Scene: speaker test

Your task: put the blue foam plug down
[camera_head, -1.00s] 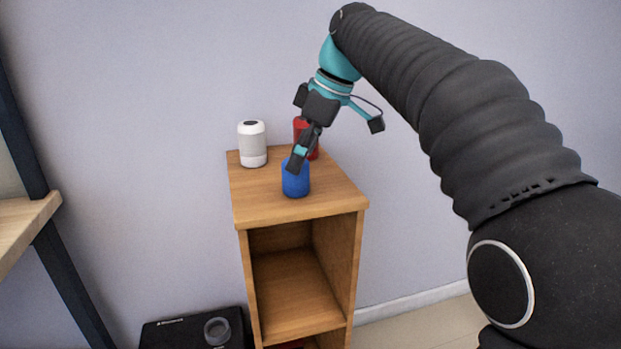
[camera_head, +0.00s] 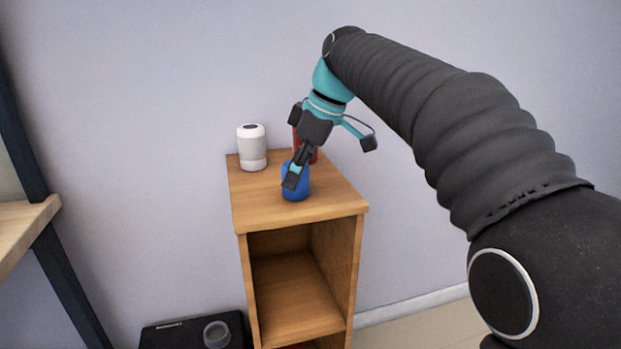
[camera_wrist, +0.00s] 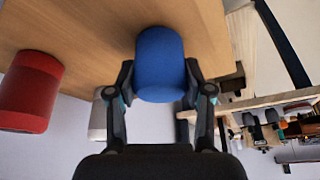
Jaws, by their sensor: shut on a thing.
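The blue foam plug (camera_head: 299,187) is a short blue cylinder at the top of the wooden cabinet (camera_head: 258,205), near the middle of its top board. My gripper (camera_head: 291,180) comes down on it from above and is shut on it. In the wrist view the plug (camera_wrist: 160,62) sits between the two fingertips (camera_wrist: 162,85), one on each side. The plug looks upright and at or very close to the board; I cannot tell whether its underside touches the wood.
A white cylindrical speaker (camera_head: 252,149) stands at the back left of the cabinet top. A red cylinder (camera_head: 313,156) stands behind the plug, partly hidden by my gripper; it also shows in the wrist view (camera_wrist: 30,92). The board's front is clear. A black box (camera_head: 190,332) is on the floor.

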